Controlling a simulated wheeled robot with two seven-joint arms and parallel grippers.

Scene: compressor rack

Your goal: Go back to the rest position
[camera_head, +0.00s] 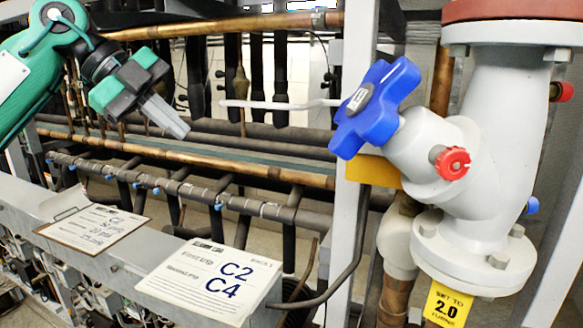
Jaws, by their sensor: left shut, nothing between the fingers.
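My left gripper (168,118) shows at the upper left of the head view, with my green arm coming in from the left. Its grey fingers are shut with nothing between them. It hangs in front of the copper pipes, apart from the blue valve handwheel (376,106), which is to its right. The handwheel sits on a large light grey valve body (483,150) with a small red cap (452,163). My right gripper is not in view.
A white C2/C4 card (208,278) and a clipboard sheet (92,227) lie on the grey frame rail (60,262). A grey upright post (352,220) and horizontal copper pipes (200,159) stand behind.

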